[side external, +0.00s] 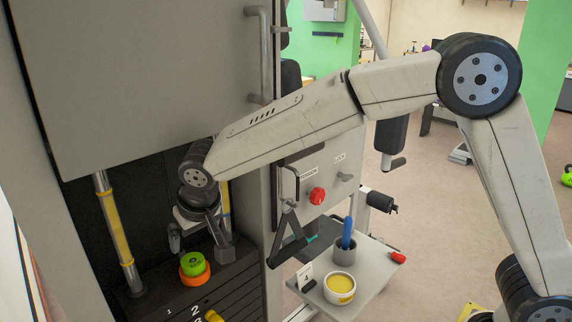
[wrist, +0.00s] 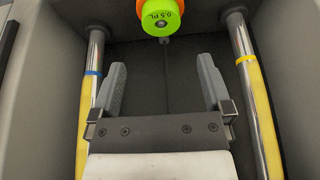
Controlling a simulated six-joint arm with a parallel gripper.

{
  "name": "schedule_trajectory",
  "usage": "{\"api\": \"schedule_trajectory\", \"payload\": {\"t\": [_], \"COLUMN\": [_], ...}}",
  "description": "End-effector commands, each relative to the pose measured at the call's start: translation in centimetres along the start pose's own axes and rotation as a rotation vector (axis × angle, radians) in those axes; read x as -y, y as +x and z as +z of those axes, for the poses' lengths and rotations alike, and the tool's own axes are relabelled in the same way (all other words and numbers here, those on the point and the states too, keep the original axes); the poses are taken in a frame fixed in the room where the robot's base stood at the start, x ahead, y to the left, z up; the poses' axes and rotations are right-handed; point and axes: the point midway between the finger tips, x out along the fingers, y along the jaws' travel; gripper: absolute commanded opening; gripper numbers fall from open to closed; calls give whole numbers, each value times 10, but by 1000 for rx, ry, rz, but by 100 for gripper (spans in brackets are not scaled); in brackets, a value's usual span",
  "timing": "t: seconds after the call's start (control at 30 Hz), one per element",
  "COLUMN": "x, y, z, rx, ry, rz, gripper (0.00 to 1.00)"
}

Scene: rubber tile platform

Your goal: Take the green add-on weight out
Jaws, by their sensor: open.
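The green add-on weight (side external: 192,263) sits on top of an orange disc (side external: 200,279) on the weight stack inside the machine. In the wrist view the green add-on weight (wrist: 161,19) shows at the top edge, marked 0.5, with part of the orange disc (wrist: 147,5) behind it. My gripper (side external: 200,247) is inside the machine's opening, just above and close to the weight. In the wrist view my gripper (wrist: 162,70) has its two fingers wide apart with nothing between them. The weight is beyond the fingertips, not between them.
Metal guide rods with yellow sleeves (wrist: 86,120) (wrist: 255,110) stand on both sides of my gripper. A grey panel (side external: 140,70) hangs above the opening. A side shelf (side external: 375,270) holds a yellow-filled bowl (side external: 340,286) and a grey cup (side external: 344,255) with a blue-handled item.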

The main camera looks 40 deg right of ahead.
Motion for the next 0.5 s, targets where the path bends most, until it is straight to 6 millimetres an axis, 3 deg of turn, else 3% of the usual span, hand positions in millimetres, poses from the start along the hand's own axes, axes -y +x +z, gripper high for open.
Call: {"api": "schedule_trajectory", "payload": {"t": [0.5], "x": [0], "y": [27], "z": [1], "rx": [1], "ry": [-1], "rz": [0], "gripper": [100]}}
